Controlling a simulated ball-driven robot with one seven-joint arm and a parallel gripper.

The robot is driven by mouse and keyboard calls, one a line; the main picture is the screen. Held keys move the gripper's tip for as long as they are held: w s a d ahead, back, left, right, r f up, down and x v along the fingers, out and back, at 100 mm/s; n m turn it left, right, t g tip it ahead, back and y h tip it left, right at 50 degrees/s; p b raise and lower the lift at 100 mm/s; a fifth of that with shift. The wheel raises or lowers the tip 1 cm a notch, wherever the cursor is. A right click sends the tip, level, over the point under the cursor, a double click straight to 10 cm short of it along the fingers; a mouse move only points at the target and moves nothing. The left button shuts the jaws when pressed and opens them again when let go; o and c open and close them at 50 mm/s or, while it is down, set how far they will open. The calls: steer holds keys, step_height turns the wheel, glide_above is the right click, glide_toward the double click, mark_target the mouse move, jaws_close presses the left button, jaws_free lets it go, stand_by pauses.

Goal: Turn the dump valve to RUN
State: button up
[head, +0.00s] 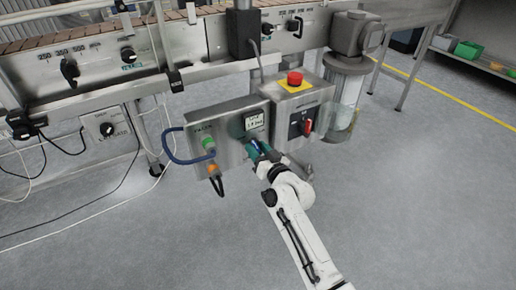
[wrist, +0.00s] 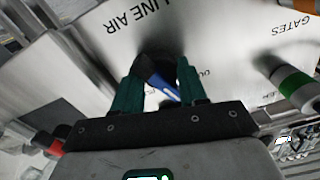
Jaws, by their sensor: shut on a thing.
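The dump valve has a blue lever (wrist: 162,85) on a dark round hub (wrist: 158,62), on the grey panel (head: 230,165) below the LINE AIR gauge (head: 254,122). In the wrist view the lever slants between the dark green fingers of my gripper (wrist: 160,92), which are shut on it. In the head view my gripper (head: 260,154) is at the panel's right part and mostly covers the lever. The valve's lettering is largely hidden, so I cannot read which position the lever points to.
A box with a red emergency button (head: 294,79) and a red-handled switch (head: 307,127) adjoins on the right. The floor in front is clear.

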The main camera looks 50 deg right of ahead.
steer(key=m+p, duration=0.1)
steer(key=m, duration=0.6)
steer(key=shift+p, duration=0.4)
steer(key=m+p, duration=0.1)
steer(key=m, duration=0.5)
steer(key=shift+f+m, duration=0.1)
steer(key=shift+m, duration=0.3)
steer(key=shift+a+p, duration=0.1)
steer(key=shift+p, duration=0.2)
steer(key=o, duration=1.1)
steer(key=shift+c, duration=0.2)
steer(key=v, duration=1)
steer(key=shift+s+p, duration=0.4)
steer(key=shift+p, duration=0.05)
